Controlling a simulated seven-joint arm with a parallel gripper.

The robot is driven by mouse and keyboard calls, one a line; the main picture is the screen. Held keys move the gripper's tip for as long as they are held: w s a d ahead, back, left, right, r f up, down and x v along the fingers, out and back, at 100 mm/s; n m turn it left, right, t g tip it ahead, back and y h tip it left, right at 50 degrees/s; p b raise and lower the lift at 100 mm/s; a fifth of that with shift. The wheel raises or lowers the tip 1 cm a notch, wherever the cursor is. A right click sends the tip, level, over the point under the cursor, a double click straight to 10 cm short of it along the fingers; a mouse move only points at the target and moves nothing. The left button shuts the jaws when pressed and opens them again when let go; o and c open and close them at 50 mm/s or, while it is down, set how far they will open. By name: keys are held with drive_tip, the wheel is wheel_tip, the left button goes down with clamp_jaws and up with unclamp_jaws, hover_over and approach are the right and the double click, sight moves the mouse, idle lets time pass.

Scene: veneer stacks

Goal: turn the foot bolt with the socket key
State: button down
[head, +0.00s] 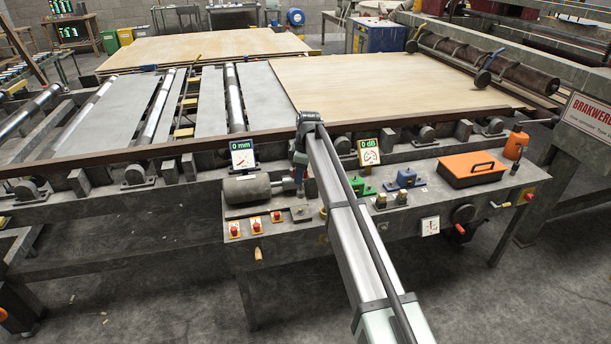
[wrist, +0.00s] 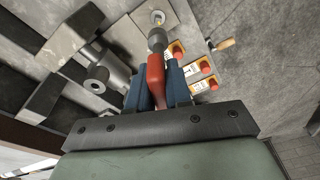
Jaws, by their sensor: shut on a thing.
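My gripper (wrist: 158,82) has blue fingers and is shut on the red handle of the socket key (wrist: 155,73). The key's grey socket end (wrist: 157,39) points away from the fingers, towards a small brass-coloured bolt head (wrist: 158,17) on a square grey plate (wrist: 178,14). I cannot tell whether the socket touches the bolt. In the head view the plate (head: 301,214) lies right of the grey motor (head: 247,189), and my arm stands close beside it.
Red buttons on yellow plates (wrist: 206,67) and a wooden-handled lever (wrist: 224,44) lie right of the key. A grey shaft coupling (wrist: 97,80) is close on the left.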

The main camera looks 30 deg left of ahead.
sight(299, 190)
drive_tip(key=n, duration=0.4)
drive_tip(key=shift+s+d, duration=0.2)
drive_tip(key=shift+s, duration=0.05)
drive_tip(key=shift+f, duration=0.2)
drive_tip(key=shift+f, duration=2.5)
drive_tip(key=shift+f, duration=1.05)
